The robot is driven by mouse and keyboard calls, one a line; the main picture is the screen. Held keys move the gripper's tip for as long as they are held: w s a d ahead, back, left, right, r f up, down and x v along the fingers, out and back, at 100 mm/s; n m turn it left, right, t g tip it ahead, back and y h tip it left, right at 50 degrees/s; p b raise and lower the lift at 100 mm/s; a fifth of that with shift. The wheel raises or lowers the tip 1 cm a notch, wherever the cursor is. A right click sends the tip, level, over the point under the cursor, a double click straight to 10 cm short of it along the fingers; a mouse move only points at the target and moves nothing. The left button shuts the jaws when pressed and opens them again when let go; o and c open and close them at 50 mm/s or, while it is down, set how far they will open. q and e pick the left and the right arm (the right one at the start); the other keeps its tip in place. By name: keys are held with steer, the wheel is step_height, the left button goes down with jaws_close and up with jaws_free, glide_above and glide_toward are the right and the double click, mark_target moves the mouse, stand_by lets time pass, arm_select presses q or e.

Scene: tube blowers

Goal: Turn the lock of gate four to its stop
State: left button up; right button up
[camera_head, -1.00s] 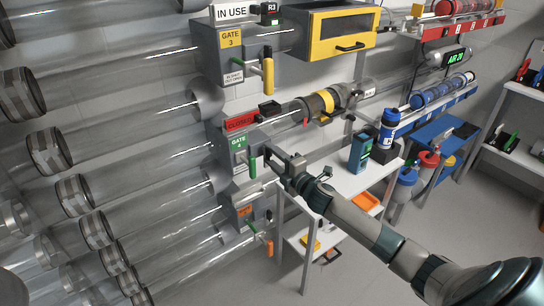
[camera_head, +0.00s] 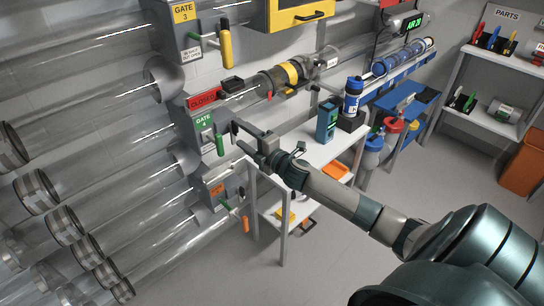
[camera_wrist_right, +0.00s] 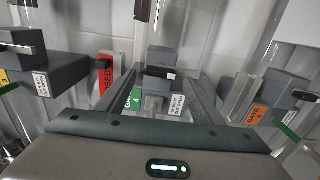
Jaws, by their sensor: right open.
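The gate four box (camera_head: 190,130) is grey with a green "GATE 4" label, on the left of the head view. A green handle (camera_head: 220,146) hangs down at its front. My right gripper (camera_head: 237,130) is open just right of this handle; a gap or contact cannot be told. In the right wrist view the gate four box (camera_wrist_right: 167,58) lies ahead, past my gripper's dark fingers. A dark bar with a pale end (camera_wrist_right: 160,73) shows in front of that box; whether it is the lock is unclear. My left gripper is not in view.
A red "CLOSED" sign (camera_head: 203,102) sits above gate four. The gate three box (camera_head: 184,25) is above and the gate five box (camera_head: 213,192) below, each with handles sticking out. Clear tubes (camera_head: 90,130) run to the left. A white table (camera_head: 312,150) stands behind my right arm.

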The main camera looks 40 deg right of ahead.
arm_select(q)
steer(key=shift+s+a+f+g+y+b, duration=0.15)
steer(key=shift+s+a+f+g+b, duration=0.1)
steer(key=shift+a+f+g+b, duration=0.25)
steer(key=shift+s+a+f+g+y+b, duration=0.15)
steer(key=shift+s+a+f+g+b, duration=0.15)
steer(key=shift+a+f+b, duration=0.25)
arm_select(e)
steer(key=s+d, duration=0.1)
steer(key=s, duration=1.3)
steer(key=shift+s, duration=0.4)
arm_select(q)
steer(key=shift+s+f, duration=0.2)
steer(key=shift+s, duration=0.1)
arm_select(e)
steer(key=shift+d, duration=0.1)
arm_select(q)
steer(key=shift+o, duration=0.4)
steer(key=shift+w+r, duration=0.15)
